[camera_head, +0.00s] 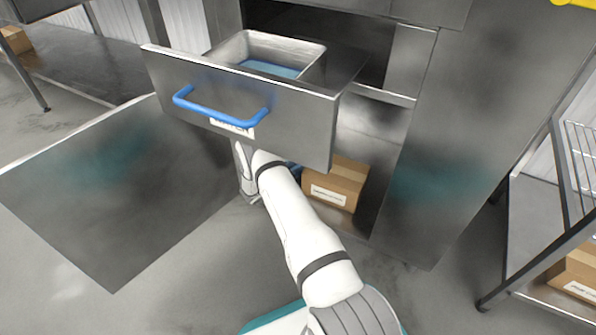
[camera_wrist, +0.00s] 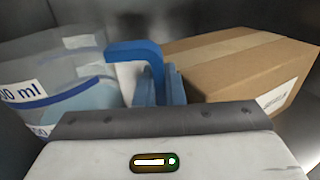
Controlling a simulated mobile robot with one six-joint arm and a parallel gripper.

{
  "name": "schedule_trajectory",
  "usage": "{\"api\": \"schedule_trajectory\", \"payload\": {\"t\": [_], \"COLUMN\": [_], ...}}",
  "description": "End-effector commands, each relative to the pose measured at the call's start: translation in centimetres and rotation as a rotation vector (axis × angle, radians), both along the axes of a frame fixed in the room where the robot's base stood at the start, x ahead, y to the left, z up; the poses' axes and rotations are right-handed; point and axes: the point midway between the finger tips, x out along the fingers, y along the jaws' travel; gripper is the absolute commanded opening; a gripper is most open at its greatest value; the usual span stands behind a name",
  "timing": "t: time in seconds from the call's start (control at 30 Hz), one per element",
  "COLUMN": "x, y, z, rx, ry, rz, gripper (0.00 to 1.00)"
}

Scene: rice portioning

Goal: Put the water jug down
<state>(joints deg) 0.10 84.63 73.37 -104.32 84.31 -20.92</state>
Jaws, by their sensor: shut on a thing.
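The water jug (camera_wrist: 55,90) is clear, with a blue band and a label ending in "0 ml". It fills the left of the wrist view. Its blue handle (camera_wrist: 134,50) reaches to the middle of that view. My gripper (camera_wrist: 160,88) is shut on the handle. Whether the jug's base touches the surface below cannot be told.
A cardboard box (camera_wrist: 240,65) stands close right of my gripper; it also shows in the head view (camera_head: 336,184). The open drawer (camera_head: 235,105), with a blue handle and a metal pan (camera_head: 315,62) of water, overhangs my arm. A metal panel (camera_head: 110,190) lies left.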

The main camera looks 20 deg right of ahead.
Motion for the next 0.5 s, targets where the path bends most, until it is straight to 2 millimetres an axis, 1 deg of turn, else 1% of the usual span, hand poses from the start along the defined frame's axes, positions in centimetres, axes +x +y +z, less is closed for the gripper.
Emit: {"api": "schedule_trajectory", "payload": {"t": [0.03, 0.1, 0.33, 0.43, 0.47, 0.5], "x": [-0.07, -0.03, -0.01, -0.02, -0.11, -0.1], "y": [-0.02, -0.01, 0.03, 0.05, 0.05, 0.06], "z": [-1.22, -1.67, -1.51, -1.73, -1.94, -1.9], "rx": [0.0, 0.0, -0.001, 0.0, 0.001, 0.001], "ry": [0.001, -0.001, -0.001, 0.0, 0.003, 0.003], "rz": [-0.001, -0.001, -0.001, 0.0, 0.0, 0.0], "gripper": [0.0, 0.0, 0.0, 0.0, 0.1, 0.13]}}
